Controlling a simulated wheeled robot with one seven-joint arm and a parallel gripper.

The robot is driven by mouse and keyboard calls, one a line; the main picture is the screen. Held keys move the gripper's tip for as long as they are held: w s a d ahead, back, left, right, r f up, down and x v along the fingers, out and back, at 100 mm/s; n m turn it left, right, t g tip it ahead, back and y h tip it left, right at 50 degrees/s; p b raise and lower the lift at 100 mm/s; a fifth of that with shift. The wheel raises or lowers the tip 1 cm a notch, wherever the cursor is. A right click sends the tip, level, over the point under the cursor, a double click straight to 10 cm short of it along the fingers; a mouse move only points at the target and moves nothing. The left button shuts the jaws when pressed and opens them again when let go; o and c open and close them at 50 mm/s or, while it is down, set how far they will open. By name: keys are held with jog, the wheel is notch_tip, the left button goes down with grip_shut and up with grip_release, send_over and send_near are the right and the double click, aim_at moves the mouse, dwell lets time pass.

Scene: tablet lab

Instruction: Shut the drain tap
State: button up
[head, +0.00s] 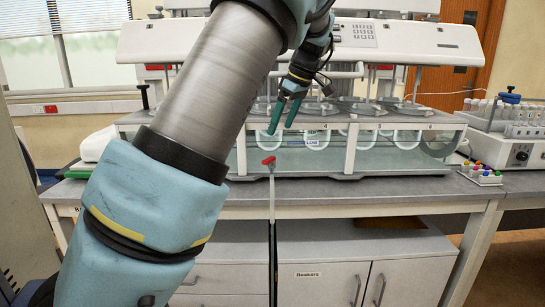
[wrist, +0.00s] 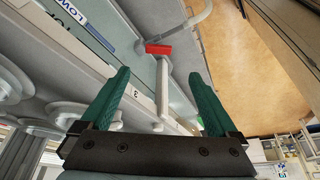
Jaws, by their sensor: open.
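The drain tap has a short red handle (head: 268,160) at the front of the water bath (head: 330,160), just above the bench edge. A pale tube runs down from it in the head view. In the wrist view the red handle (wrist: 158,48) lies beyond my fingertips, between the two fingers in the picture, with a grey pipe beside it. My gripper (head: 284,113) has green fingers and is above and a little right of the handle in the head view, apart from it. In the wrist view my gripper (wrist: 160,75) is open and empty.
The bath holds a row of glass vessels (head: 317,138) behind its clear front. A rack of coloured caps (head: 480,175) and a white device (head: 510,150) stand at the right. The bench front (head: 390,198) near the tap is clear, with cabinets below.

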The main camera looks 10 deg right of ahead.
aim_at(268, 159)
jog(key=p+x, duration=0.1)
jog(key=x, duration=0.4)
jog(key=p+x, duration=0.1)
jog(key=x, duration=0.4)
jog(key=shift+w+d+f, duration=0.1)
jog(key=shift+d+f, duration=0.05)
jog(key=shift+f, duration=0.1)
jog(key=c, duration=1.4)
jog(key=m+h+b, duration=0.1)
jog(key=m, duration=0.1)
jog(key=a+m+t+h+b, duration=0.1)
jog(key=m+b, duration=0.1)
jog(key=m, duration=0.1)
jog(key=shift+w+m, duration=0.2)
jog(key=shift+m, duration=0.1)
jog(key=m, duration=0.1)
jog(key=m+h+b, duration=0.1)
jog(key=m, duration=0.1)
jog(key=m+h, duration=0.1)
jog(key=m, duration=0.1)
jog(key=shift+w+a+t+b, duration=0.2)
jog(key=shift+w+t+b, duration=0.1)
jog(key=shift+b, duration=0.05)
jog(key=shift+m, duration=0.3)
